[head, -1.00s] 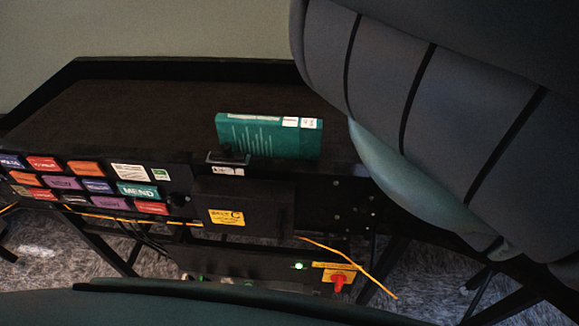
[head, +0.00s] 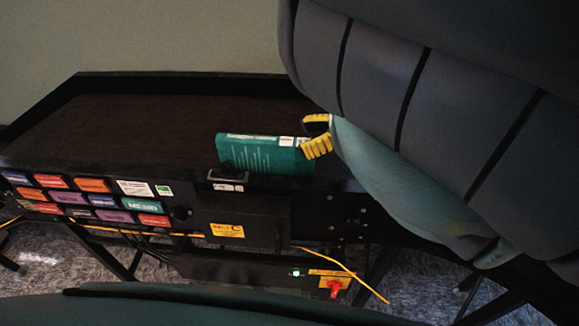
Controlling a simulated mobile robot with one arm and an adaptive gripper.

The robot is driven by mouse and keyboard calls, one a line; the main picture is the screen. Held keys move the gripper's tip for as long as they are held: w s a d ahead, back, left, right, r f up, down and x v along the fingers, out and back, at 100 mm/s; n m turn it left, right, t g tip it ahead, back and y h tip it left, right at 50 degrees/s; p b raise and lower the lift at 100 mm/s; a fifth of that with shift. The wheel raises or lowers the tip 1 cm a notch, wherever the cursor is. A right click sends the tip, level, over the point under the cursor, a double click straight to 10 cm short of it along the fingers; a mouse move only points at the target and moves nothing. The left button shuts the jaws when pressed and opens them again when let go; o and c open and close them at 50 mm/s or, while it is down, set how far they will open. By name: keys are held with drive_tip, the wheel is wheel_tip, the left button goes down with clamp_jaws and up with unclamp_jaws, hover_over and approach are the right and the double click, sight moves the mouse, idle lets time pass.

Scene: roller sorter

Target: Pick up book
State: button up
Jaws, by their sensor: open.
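A teal book (head: 255,152) stands on its long edge at the front of the dark sorter tabletop (head: 150,120), its cover facing me. Small white labels show at the right end of its top edge. My gripper (head: 316,135) has yellow ridged fingers and is open at the book's right end. One finger is in front of the book's right end and the other is higher up, beyond it. Whether either finger touches the book I cannot tell. My arm hides the right side of the tabletop.
A raised dark rim (head: 170,76) runs along the table's back. A small black bracket (head: 228,174) is at the front edge before the book. Colourful labels (head: 92,185) cover the front panel, with a red knob (head: 334,286) below. The tabletop left of the book is clear.

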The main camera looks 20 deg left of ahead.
sight(288, 140)
drive_tip(key=shift+p+x, duration=0.35)
drive_tip(key=shift+x, duration=1.95)
drive_tip(key=shift+w+r, duration=0.1)
drive_tip(key=shift+w, duration=0.05)
drive_tip(key=shift+c, duration=0.2)
clamp_jaws()
